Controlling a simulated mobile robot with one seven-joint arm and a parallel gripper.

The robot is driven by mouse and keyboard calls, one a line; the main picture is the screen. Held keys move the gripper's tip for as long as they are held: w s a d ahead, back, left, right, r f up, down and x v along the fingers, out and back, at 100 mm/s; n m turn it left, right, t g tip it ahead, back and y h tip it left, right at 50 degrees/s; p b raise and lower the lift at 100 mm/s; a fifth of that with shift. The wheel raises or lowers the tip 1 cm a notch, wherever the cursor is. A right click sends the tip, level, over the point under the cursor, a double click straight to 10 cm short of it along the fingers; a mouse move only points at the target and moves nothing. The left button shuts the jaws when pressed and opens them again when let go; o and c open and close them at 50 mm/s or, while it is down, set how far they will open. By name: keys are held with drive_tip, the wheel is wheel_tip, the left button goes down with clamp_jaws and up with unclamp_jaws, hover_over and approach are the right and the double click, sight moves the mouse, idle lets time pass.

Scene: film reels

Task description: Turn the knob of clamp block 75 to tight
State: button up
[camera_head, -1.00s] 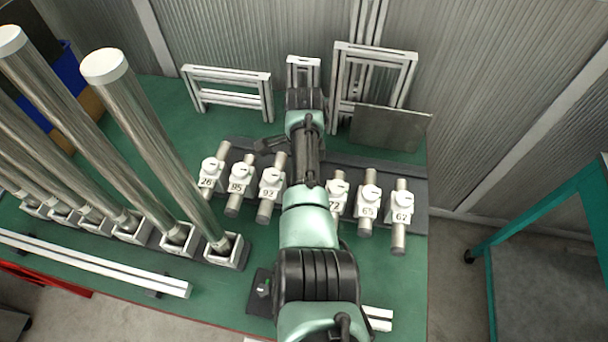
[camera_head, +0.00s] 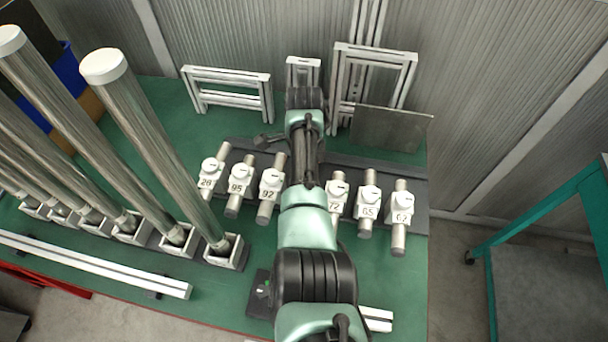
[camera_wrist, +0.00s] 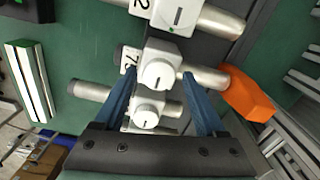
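In the wrist view, a white clamp block (camera_wrist: 178,49) with a round white knob (camera_wrist: 154,73) lies between my fingertips. In the head view my arm covers this middle spot of the row, and no label 75 is readable. My gripper (camera_wrist: 158,75) is open, with one blue finger on each side of the knob. I cannot tell whether the fingers touch it. A short dark mark shows on the knob.
Clamp blocks 95 (camera_head: 240,173), 92 (camera_head: 270,181), 72 (camera_head: 337,189), 65 (camera_head: 368,194) and 67 (camera_head: 401,202) stand in the same row on a dark base. An orange piece (camera_wrist: 248,95) sits beside the right finger. Tall metal tubes (camera_head: 150,140) stand at left.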

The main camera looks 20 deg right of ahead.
drive_tip(key=shift+o, duration=0.3)
wheel_tip(320, 180, up, 13)
idle(0.5)
idle(0.4)
drive_tip(key=w+a+r+n+t+h, duration=0.15)
drive_tip(key=w+r+n+t, duration=0.4)
drive_tip(key=r, duration=0.55)
drive_tip(key=w+a+r+n+t+h, duration=0.1)
drive_tip(key=w+r+n+t+h, duration=0.1)
drive_tip(key=w+r+n+t, duration=0.65)
drive_tip(key=s+a+r+t, duration=0.2)
drive_tip(key=s+r, duration=0.1)
drive_tip(key=r, duration=0.4)
drive_tip(key=s+a+r+t, duration=0.1)
drive_tip(key=s+a+r, duration=0.1)
drive_tip(key=s+r, duration=0.35)
drive_tip(key=s+a+r+n+t+y, duration=0.1)
drive_tip(key=s+a+r+n+t, duration=0.3)
drive_tip(key=s+r, duration=0.5)
drive_tip(key=s+a+r+n+t+y, duration=0.2)
drive_tip(key=s+a+r+n+t, duration=0.2)
drive_tip(key=s+r, duration=0.5)
wheel_tip(320, 180, up, 3)
drive_tip(key=shift+s+a+r+n+t, duration=0.2)
drive_tip(key=shift+a+n+t, duration=0.2)
drive_tip(key=shift+a+t, duration=0.75)
